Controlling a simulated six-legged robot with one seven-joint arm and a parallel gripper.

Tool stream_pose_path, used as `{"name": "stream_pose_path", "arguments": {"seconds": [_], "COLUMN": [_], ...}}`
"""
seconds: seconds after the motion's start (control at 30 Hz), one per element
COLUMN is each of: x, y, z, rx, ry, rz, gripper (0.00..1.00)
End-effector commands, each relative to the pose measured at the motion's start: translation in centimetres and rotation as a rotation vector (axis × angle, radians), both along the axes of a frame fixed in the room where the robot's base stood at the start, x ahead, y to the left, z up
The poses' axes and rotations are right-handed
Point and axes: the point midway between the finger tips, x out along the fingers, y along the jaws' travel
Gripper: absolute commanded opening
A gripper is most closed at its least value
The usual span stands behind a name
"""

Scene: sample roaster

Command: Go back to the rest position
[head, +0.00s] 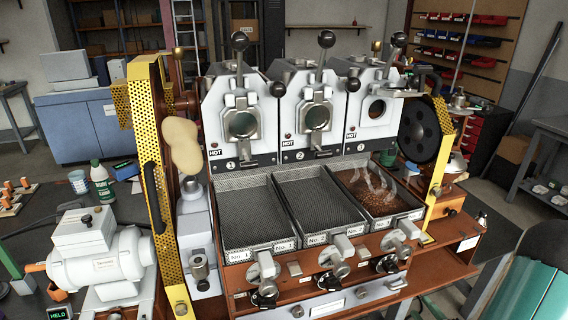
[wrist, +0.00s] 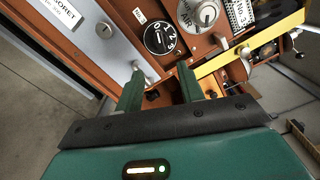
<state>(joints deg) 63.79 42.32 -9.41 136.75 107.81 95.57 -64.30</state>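My gripper (wrist: 160,72) shows in the wrist view with its two green fingers apart and nothing seen between them. It is close to the front of the roaster's orange-brown panel, near a black numbered dial (wrist: 160,38) and a silver knob (wrist: 208,15). I cannot tell whether a fingertip touches the panel. I cannot make out the gripper in the head view. There the sample roaster (head: 317,282) has three white drum units. Cooling trays one (head: 232,181) and two (head: 290,176) look empty. Brown beans (head: 374,192) lie in the third tray, with pale wisps above them.
Yellow perforated guards (head: 172,259) stand at the roaster's sides. A white machine (head: 103,265) and a green bottle (head: 101,184) are on the dark bench at left. A grey bench (head: 548,153) stands at the right. Bare floor (wrist: 35,110) shows left of my gripper in the wrist view.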

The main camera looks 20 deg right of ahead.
Motion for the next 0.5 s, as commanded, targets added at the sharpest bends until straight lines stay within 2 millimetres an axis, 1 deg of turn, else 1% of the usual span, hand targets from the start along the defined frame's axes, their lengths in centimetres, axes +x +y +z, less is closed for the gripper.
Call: {"name": "stream_pose_path", "arguments": {"seconds": [0.07, 0.17, 0.27, 0.33, 0.37, 0.4, 0.47, 0.5], "x": [0.4, 1.8, 3.7, 4.8, 5.1, 5.4, 5.5, 5.4], "y": [0.4, 2.4, 6.2, 9.6, 11.1, 13.0, 15.8, 17.6], "z": [0.4, 1.8, 4.2, 6.0, 6.7, 7.5, 8.6, 9.3], "rx": [-0.002, -0.005, -0.017, -0.035, -0.046, -0.063, -0.094, -0.122], "ry": [0.001, 0.006, 0.031, 0.064, 0.081, 0.108, 0.152, 0.183], "rz": [0.022, 0.116, 0.287, 0.431, 0.493, 0.574, 0.688, 0.759], "gripper": [0.38, 0.38, 0.38, 0.38, 0.38, 0.38, 0.38, 0.38]}}
